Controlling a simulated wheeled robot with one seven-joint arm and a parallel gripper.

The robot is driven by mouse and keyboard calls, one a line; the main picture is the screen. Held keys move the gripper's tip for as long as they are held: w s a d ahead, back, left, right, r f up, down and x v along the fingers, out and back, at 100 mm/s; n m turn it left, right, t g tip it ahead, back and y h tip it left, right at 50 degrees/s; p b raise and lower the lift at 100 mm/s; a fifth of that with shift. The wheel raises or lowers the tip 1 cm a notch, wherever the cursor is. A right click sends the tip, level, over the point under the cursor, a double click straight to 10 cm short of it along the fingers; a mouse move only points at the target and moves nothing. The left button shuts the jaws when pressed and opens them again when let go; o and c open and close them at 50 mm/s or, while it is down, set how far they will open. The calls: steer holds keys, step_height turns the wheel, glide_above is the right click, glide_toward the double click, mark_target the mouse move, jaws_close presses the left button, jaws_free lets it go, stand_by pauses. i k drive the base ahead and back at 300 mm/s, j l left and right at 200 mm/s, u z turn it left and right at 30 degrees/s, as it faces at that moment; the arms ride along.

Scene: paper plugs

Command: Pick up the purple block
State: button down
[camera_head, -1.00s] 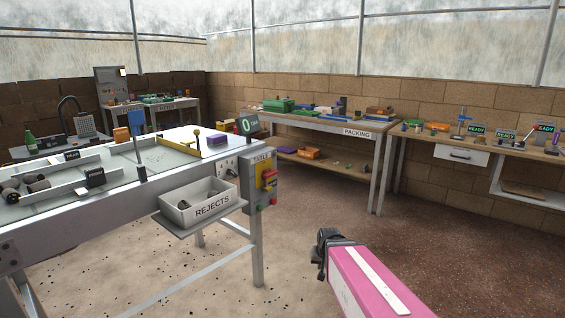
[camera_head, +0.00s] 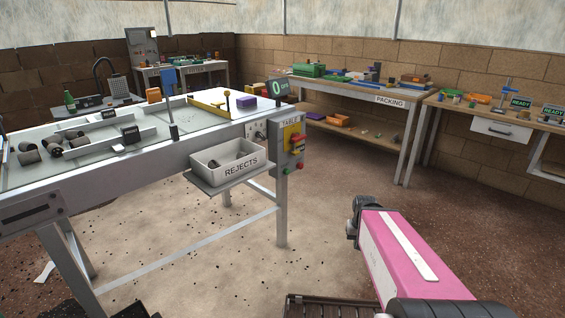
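A purple block (camera_head: 246,101) lies on the pale top of the table (camera_head: 196,133), near its right end and beside the yellow-edged part. It stands well away from my arm. My pink arm is at the lower right, over the floor. Its dark end, where my gripper (camera_head: 361,218) seems to be, points away from me. The fingers cannot be made out, and I see nothing held there.
A REJECTS bin (camera_head: 228,167) and a control box (camera_head: 291,146) stick out from the table's near right end. Several dark cylinders lie on its left part. A packing bench (camera_head: 390,99) stands along the back wall. Open floor (camera_head: 330,195) lies between.

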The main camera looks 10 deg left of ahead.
mark_target(248, 101)
steer(key=u, duration=0.95)
steer(key=i+l+z, duration=0.1)
